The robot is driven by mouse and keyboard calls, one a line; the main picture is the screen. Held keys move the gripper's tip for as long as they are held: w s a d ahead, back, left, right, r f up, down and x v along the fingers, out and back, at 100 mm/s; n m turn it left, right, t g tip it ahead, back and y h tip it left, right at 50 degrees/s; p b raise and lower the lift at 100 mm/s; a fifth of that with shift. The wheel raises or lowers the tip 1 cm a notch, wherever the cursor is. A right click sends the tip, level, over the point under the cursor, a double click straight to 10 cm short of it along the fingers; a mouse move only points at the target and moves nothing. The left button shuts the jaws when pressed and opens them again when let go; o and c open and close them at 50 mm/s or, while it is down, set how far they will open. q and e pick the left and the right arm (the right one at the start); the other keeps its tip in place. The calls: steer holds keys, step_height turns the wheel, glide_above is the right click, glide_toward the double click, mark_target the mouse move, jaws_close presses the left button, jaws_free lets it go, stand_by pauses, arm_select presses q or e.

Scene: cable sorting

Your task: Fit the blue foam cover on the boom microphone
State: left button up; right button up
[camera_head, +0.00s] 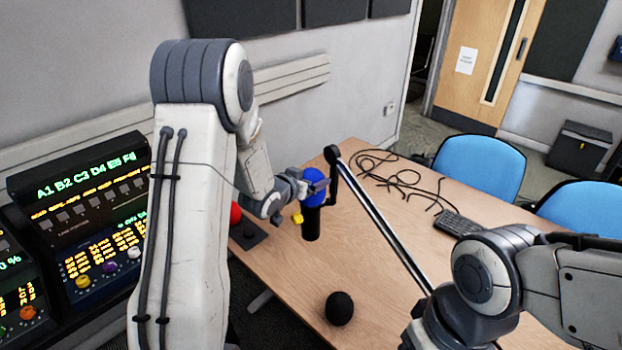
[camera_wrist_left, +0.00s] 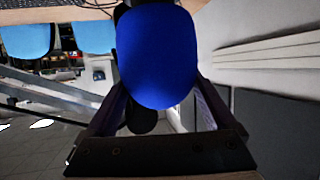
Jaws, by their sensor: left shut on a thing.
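The blue foam cover (camera_head: 313,188) is held in my left gripper (camera_head: 318,186), beside the upper end of the boom arm. It fills the middle of the left wrist view (camera_wrist_left: 157,55), with a finger on either side. The boom (camera_head: 385,232) slants from its black upper joint down to the lower right. A black cylinder (camera_head: 311,224), apparently the microphone, shows directly below the blue cover in the head view. I cannot tell whether the cover is around it or only lined up with it. My right arm is at the lower right; its gripper is not visible.
A black ball-shaped cover (camera_head: 339,308) lies on the wooden table (camera_head: 385,300). A red piece (camera_head: 236,213) and a small yellow piece (camera_head: 297,218) are near my left arm. Loose black cables (camera_head: 395,178) and a keyboard (camera_head: 458,224) lie farther back. Blue chairs (camera_head: 480,165) stand beyond.

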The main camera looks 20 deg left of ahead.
mark_target(310, 171)
arm_select(q)
steer(key=shift+f+b, duration=0.75)
steer(key=shift+f, duration=0.05)
steer(key=o, duration=1)
steer(key=shift+r+p, duration=2.4)
steer(key=shift+r, duration=0.7)
steer(key=shift+r+p, duration=0.3)
steer(key=shift+r, duration=0.25)
